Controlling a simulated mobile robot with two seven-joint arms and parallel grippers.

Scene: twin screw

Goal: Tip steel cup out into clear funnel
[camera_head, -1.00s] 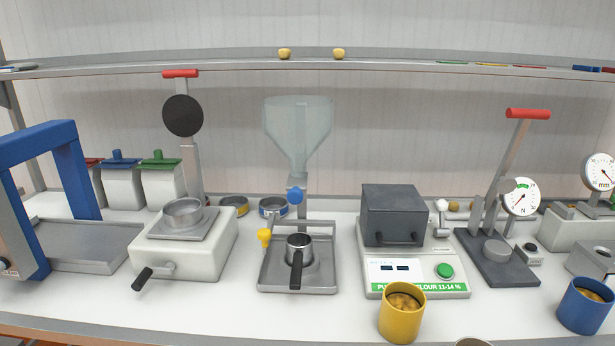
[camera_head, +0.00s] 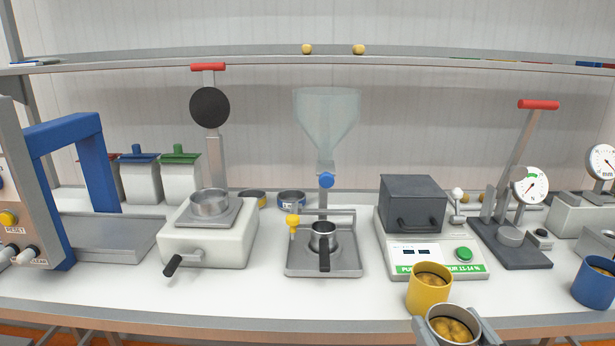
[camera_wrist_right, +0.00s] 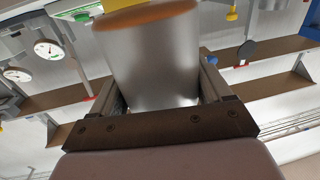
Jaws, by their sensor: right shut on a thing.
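The steel cup (camera_head: 453,326) is at the bottom of the head view, right of centre, upright, with several yellow-brown lumps in it. My right gripper (camera_head: 455,332) is shut on it, one finger on each side. In the right wrist view the cup (camera_wrist_right: 155,60) fills the space between the fingers of my right gripper (camera_wrist_right: 160,90). The clear funnel (camera_head: 326,118) stands empty-looking on a stand at the back middle, up and left of the cup. A blue knob (camera_head: 326,180) sits under its neck. My left gripper is not in view.
A yellow cup (camera_head: 428,290) with lumps stands just behind the steel cup. Below the funnel, a small pot (camera_head: 323,237) sits on a steel tray (camera_head: 324,269). A grey-topped moisture device (camera_head: 412,204) stands right of it. A blue cup (camera_head: 595,282) is far right.

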